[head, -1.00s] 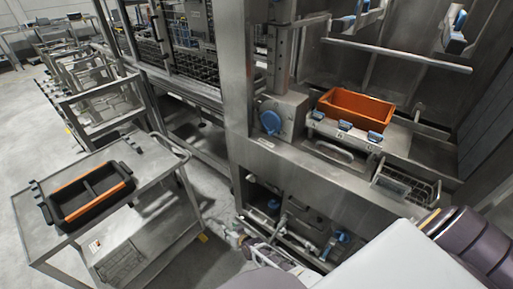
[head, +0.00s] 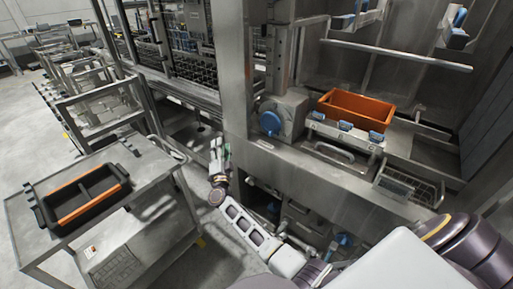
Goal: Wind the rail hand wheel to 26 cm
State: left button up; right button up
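A blue hand wheel (head: 270,123) sits on the front of a grey metal housing (head: 290,115) at the foot of an upright metal post (head: 284,58). A position reading for the rail is too small to make out. My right gripper (head: 220,152) points up, left of the wheel and a little lower in the picture, in front of the machine's frame. It is apart from the wheel and no object shows in it. Its fingers are too small to tell open from shut. My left gripper is not in view.
An orange bin (head: 355,106) stands on a ledge with blue clamps (head: 346,126) right of the wheel. A wire basket (head: 408,187) is at lower right. A trolley (head: 150,190) with a black and orange tray (head: 84,196) stands at left, close to my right arm.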

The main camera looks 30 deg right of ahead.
jog(key=s+d+r+m+g+h, duration=0.3)
jog(key=s+d+m+g+h, duration=0.5)
jog(key=m, duration=0.7)
jog(key=s+d+g, duration=0.2)
jog(key=d+g, duration=0.1)
jog(key=g, duration=0.1)
jog(key=shift+d+r+g, duration=0.15)
jog(key=shift+r+g, duration=0.2)
jog(key=shift+g, duration=0.05)
jog(key=shift+d, duration=0.2)
